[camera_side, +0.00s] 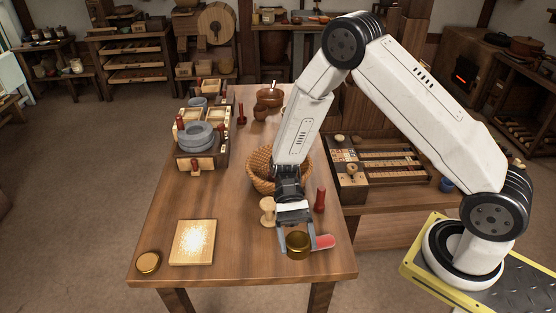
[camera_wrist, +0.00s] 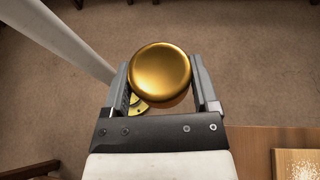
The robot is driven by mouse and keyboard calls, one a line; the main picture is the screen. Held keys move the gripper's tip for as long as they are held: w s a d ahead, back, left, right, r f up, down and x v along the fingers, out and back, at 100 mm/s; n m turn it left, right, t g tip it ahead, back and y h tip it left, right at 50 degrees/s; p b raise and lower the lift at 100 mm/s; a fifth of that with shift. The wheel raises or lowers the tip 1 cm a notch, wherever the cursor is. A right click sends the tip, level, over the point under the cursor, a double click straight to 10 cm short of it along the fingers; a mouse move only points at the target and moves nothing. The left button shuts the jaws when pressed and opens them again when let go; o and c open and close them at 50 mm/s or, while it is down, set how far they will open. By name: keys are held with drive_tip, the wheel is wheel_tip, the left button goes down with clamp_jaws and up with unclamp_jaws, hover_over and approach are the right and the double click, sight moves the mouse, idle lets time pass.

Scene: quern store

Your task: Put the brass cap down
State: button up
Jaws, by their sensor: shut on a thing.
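The brass cap (camera_side: 298,244) is round and shiny, held between the fingers of my gripper (camera_side: 298,236) over the front right of the wooden table (camera_side: 240,262). In the wrist view the cap (camera_wrist: 162,68) sits between both fingers of my gripper (camera_wrist: 163,82), with floor behind it. My gripper is shut on it. I cannot tell how far the cap is above the tabletop. A second round brass piece (camera_side: 148,262) lies at the table's front left corner.
A light square board (camera_side: 192,242) lies front left; its corner shows in the wrist view (camera_wrist: 302,165). A wooden spool-like piece (camera_side: 267,211), a red-handled piece (camera_side: 320,201) and a woven basket (camera_side: 261,165) stand close to my gripper. The table between board and spool is clear.

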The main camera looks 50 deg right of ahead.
drive_tip(key=w+d+f+n+h, duration=0.1)
drive_tip(key=d+f+n+h, duration=0.1)
drive_tip(key=d+n+h, duration=0.5)
drive_tip(key=w+d+f+n+h, duration=0.1)
drive_tip(key=d+f+n+h, duration=0.15)
drive_tip(key=n+h, duration=0.75)
drive_tip(key=w+a+r+n+t+h, duration=0.1)
drive_tip(key=w+n+t+h, duration=0.3)
drive_tip(key=w+n+t, duration=0.9)
drive_tip(key=w+t, duration=0.3)
drive_tip(key=shift+a, duration=0.4)
drive_tip(key=shift+w+a+f, duration=0.15)
drive_tip(key=shift+w+f, duration=1.4)
drive_tip(key=shift+w, duration=0.65)
drive_tip(key=shift+w+a+f, duration=0.1)
drive_tip(key=shift+w+f, duration=1.4)
drive_tip(key=shift+w, duration=0.75)
drive_tip(key=shift+w+a+f, duration=0.15)
drive_tip(key=shift+w+f, duration=1.4)
drive_tip(key=shift+w, duration=0.65)
drive_tip(key=shift+f, duration=0.1)
